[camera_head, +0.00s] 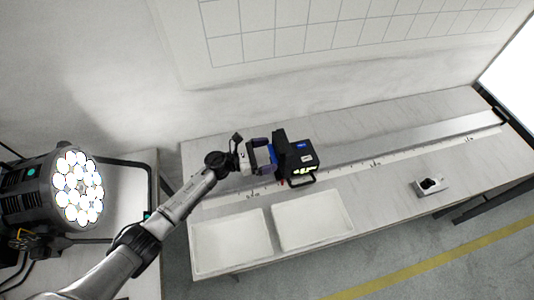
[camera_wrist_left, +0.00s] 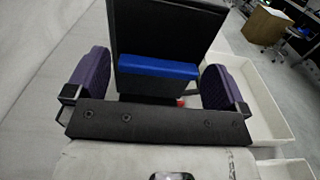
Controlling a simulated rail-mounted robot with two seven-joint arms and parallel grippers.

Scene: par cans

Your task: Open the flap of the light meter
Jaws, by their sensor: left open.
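The light meter appears to be the black box (camera_head: 302,158) with a blue label and a small lit greenish display, standing on the bench by the ruler strip. A dark upright panel (camera_head: 279,150), which may be its flap, stands on its left side. My left gripper (camera_head: 268,156) is just left of this panel, open, with purple finger pads. In the left wrist view, the black panel (camera_wrist_left: 165,28) and a blue strip (camera_wrist_left: 158,67) show between the open fingers (camera_wrist_left: 157,85), with gaps at both sides. Whether anything touches is unclear. My right gripper is out of view.
Two white trays (camera_head: 193,243) (camera_head: 352,222) lie at the bench's front. A small grey block with a dark hollow (camera_head: 444,189) sits to the right. A lit par can (camera_head: 38,195) stands at the left. The bench right of the meter is mostly clear.

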